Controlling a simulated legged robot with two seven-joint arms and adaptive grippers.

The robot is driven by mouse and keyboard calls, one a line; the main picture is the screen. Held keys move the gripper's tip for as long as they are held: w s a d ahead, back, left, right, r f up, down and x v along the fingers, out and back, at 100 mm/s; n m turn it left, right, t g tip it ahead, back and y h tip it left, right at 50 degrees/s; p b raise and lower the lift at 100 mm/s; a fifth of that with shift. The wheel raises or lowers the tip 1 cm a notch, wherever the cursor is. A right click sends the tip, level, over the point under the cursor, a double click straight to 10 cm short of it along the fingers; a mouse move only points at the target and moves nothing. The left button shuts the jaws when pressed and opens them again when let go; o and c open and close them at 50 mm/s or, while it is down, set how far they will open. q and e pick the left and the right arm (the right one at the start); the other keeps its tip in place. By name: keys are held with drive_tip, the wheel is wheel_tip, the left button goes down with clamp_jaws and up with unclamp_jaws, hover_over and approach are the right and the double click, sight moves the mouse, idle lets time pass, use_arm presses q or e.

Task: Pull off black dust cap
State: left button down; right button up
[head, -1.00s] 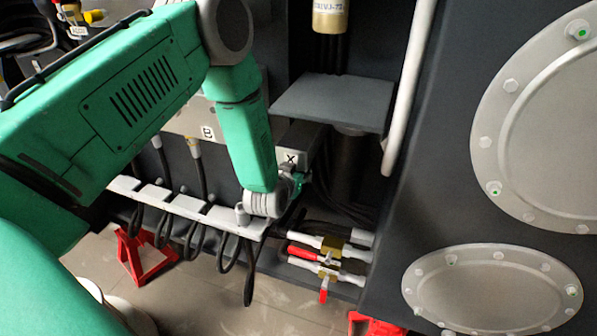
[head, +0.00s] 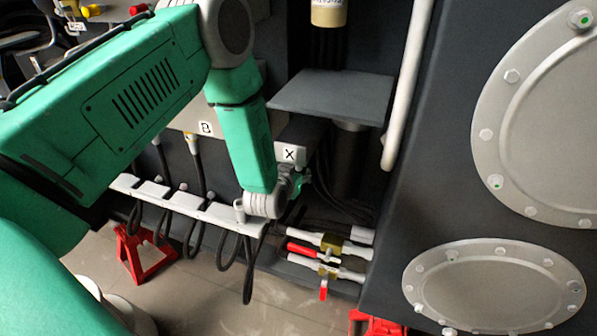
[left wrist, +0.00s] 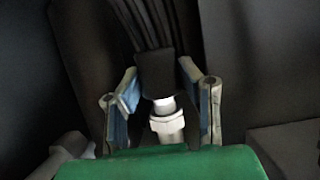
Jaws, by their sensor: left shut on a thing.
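The black dust cap (left wrist: 155,74) shows in the left wrist view, just above a pale metal fitting (left wrist: 168,126). A short bright white section shows between the cap and the fitting. My left gripper (left wrist: 161,78) has one blue-padded finger on each side of the cap and is shut on it. In the head view my left gripper (head: 299,180) is small, below the box marked X (head: 289,154). The cap cannot be made out there. My right gripper is in neither view.
A grey shelf plate (head: 332,97) stands out above and right of my left gripper. A white rail with hanging black cables (head: 180,204) runs below left. Valves with red handles (head: 325,258) sit below right. Dark cables (left wrist: 150,25) run behind the cap.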

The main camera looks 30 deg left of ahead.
use_arm(q)
drive_tip(key=shift+f+b, duration=1.05)
drive_tip(key=shift+f, duration=0.5)
